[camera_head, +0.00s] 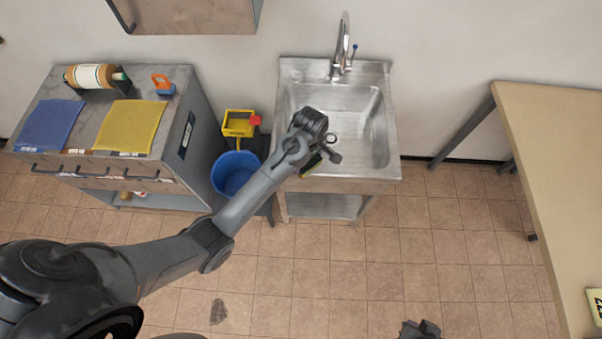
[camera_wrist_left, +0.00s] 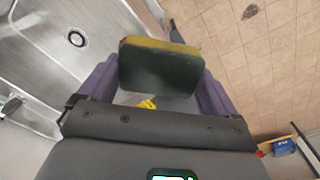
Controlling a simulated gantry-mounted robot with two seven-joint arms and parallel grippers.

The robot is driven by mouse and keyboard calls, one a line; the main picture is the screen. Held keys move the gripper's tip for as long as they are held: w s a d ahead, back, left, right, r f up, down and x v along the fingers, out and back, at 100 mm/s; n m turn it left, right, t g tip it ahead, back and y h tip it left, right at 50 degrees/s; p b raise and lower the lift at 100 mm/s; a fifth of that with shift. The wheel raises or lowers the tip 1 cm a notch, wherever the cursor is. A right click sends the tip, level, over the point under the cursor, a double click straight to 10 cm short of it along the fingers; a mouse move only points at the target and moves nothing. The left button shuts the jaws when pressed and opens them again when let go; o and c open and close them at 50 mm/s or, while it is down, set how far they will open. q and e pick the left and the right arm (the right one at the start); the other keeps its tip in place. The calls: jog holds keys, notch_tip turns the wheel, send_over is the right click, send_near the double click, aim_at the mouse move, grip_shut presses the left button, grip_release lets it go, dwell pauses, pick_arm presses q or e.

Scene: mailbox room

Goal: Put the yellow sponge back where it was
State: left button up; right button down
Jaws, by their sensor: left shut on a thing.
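The sponge (camera_head: 311,164) has a dark green face and a yellow layer. It is gripped between the two purple fingers of my left gripper (camera_wrist_left: 157,85), and it fills the middle of the left wrist view (camera_wrist_left: 158,67). In the head view, my left gripper (camera_head: 320,157) is over the front part of the metal sink (camera_head: 291,108), with the sponge partly hidden under it. A dark part of what looks like my right gripper (camera_head: 420,330) shows at the bottom edge, and its fingers cannot be made out.
A grey cabinet (camera_head: 190,88) at left carries a yellow mat (camera_head: 130,127), a blue mat (camera_head: 50,125) and an orange-and-blue item (camera_head: 163,84). A blue bucket (camera_head: 233,175) with a yellow wringer (camera_head: 238,124) stands between cabinet and sink. A wooden table (camera_head: 550,150) is at right. A dark stain (camera_head: 218,311) marks the floor.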

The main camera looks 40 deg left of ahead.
aim_at(313, 167)
pick_arm(q)
jog(key=d, duration=0.1)
jog(key=s+d, duration=0.1)
jog(key=shift+d+f+h, duration=0.3)
jog(key=shift+d+f, duration=0.05)
jog(key=shift+f, duration=0.25)
jog(key=a+f, duration=0.2)
jog(key=a, duration=0.1)
jog(key=w+a+f, duration=0.1)
jog(key=a+f, duration=0.1)
jog(key=a, duration=0.2)
jog(key=a+f, duration=0.2)
jog(key=a, duration=0.1)
jog(key=shift+w+a+f+p, duration=0.3)
jog(key=shift+p, duration=0.1)
jog(key=shift+f, duration=2.05)
pick_arm(e)
jog(key=shift+s+d+r, duration=0.45)
jog(key=shift+d, duration=0.05)
pick_arm(q)
jog(key=shift+f, duration=0.1)
jog(key=o, duration=0.6)
pick_arm(e)
jog(key=shift+a, duration=0.1)
